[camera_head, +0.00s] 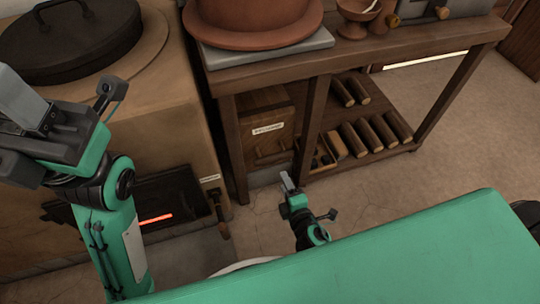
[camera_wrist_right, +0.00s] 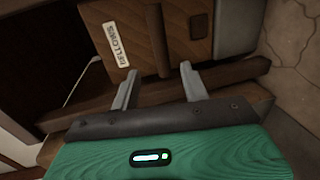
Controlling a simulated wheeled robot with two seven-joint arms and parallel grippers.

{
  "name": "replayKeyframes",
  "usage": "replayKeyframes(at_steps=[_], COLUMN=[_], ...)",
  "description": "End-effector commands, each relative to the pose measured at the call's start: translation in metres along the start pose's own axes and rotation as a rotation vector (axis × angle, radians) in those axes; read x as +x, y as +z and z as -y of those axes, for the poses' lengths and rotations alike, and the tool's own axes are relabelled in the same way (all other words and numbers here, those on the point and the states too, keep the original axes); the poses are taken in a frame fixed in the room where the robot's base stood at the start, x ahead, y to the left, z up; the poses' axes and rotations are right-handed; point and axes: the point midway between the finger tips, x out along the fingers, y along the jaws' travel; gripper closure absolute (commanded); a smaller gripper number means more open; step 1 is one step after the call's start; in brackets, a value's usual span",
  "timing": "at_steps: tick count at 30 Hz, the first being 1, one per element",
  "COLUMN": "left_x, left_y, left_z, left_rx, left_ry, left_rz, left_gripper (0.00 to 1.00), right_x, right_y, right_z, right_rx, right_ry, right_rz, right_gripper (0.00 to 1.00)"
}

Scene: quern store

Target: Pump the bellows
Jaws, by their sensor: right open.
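The bellows (camera_head: 262,108) is a wooden box with a white label, under the left end of the table in the head view. In the right wrist view the bellows (camera_wrist_right: 202,48) fills the top, its label reading BELLOWS. A dark upright bar (camera_wrist_right: 157,38) runs down its face. My right gripper (camera_head: 287,181) is low in front of the box. In the right wrist view its two fingers (camera_wrist_right: 158,75) are apart, with the bar's lower end between them in the picture; contact cannot be told. My left gripper (camera_head: 22,128) is at the left edge, above the stove front; its jaw gap is unclear.
A clay stove (camera_head: 150,105) with a black lid (camera_head: 85,38) and a glowing slot (camera_head: 155,219) stands left. The wooden table (camera_head: 400,45) carries a large terracotta vessel (camera_head: 255,25); logs (camera_head: 370,133) lie on its lower shelf. Floor (camera_head: 455,150) is clear to the right.

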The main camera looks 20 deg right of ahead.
Motion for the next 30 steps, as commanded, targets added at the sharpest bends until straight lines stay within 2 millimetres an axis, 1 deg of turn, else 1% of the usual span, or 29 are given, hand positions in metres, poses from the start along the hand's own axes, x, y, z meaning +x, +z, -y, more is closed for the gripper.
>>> replayKeyframes(at_steps=[1,3,15,18,24,30], left_x=[0.000,-0.001,0.000,0.000,0.001,0.006], left_y=[0.000,0.000,-0.001,-0.001,-0.001,-0.003], left_z=[0.000,0.000,0.001,0.002,0.002,0.003], left_rx=[0.000,0.000,0.003,0.003,0.003,0.002], left_ry=[0.000,0.000,-0.005,-0.005,-0.006,-0.014], left_rz=[0.001,0.000,-0.016,-0.016,-0.019,-0.036], left_gripper=[0.64,0.64,0.64,0.64,0.64,0.64], right_x=[0.009,0.020,0.086,0.099,0.116,0.120], right_y=[0.000,0.000,0.000,0.000,0.000,0.000], right_z=[-0.001,-0.001,0.001,0.001,0.001,0.000], right_rx=[-0.003,-0.003,-0.004,-0.003,-0.002,-0.002], right_ry=[0.002,0.003,0.001,0.001,0.000,-0.001], right_rz=[-0.001,-0.002,-0.002,-0.001,-0.002,-0.001], right_gripper=[0.54,0.54,0.54,0.54,0.54,0.54])
